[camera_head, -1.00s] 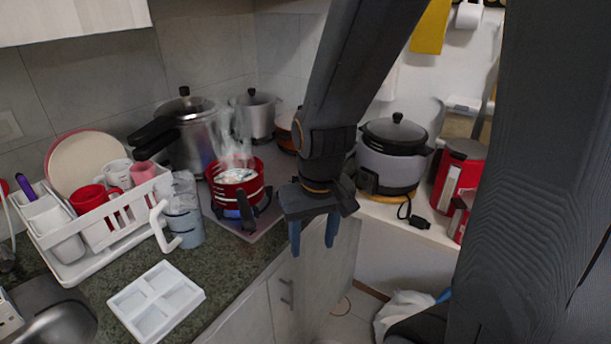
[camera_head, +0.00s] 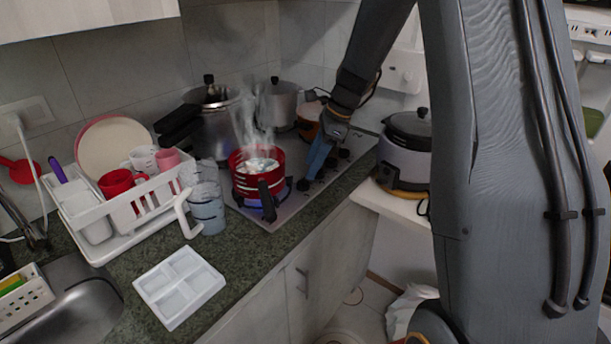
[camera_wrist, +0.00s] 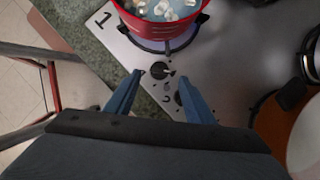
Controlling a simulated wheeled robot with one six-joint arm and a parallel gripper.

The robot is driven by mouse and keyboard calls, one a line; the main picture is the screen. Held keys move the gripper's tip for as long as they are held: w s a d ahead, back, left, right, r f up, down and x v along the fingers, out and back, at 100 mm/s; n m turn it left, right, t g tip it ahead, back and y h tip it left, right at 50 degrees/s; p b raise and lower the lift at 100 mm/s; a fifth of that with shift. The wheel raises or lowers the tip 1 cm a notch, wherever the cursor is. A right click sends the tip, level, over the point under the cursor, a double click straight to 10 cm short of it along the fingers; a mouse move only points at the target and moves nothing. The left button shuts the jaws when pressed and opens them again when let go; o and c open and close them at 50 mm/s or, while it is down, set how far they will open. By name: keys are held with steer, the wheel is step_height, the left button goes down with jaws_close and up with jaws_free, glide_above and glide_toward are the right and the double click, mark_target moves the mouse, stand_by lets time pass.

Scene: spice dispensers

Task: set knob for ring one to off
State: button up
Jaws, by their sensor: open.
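The stove top (camera_head: 252,212) is a metal plate with black knobs along its front edge. In the wrist view a black knob (camera_wrist: 159,70) lies between and just beyond the fingertips of my open gripper (camera_wrist: 160,80); I cannot tell if they touch. A printed "1" (camera_wrist: 103,20) is on the plate near the red pot (camera_wrist: 165,28). A second dark knob (camera_wrist: 179,97) sits close to the right finger. In the head view my gripper (camera_head: 312,172) points down at the knobs, right of the steaming red pot (camera_head: 243,188). A blue flame shows under that pot.
A pressure cooker (camera_head: 218,135) and a grey pot (camera_head: 279,107) stand behind. A rice cooker (camera_head: 407,150) is to the right. A dish rack (camera_head: 110,245), a clear pitcher (camera_head: 207,210) and a white tray (camera_head: 178,287) are on the left counter.

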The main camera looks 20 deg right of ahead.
mark_target(303, 179)
steer(key=shift+p+x, duration=0.65)
steer(key=shift+x, duration=2.1)
steer(key=shift+s, duration=0.1)
steer(key=c, duration=1.1)
steer(key=shift+o, duration=0.2)
steer(key=shift+n, duration=0.4)
steer(key=n+g, duration=0.1)
steer(key=n, duration=0.2)
steer(key=shift+w+g+b, duration=0.25)
steer(key=shift+g+b, duration=0.1)
steer(key=shift+g, duration=0.05)
steer(key=shift+n+g+b, duration=0.3)
steer(key=shift+n+g, duration=0.2)
steer(key=shift+n, duration=1.1)
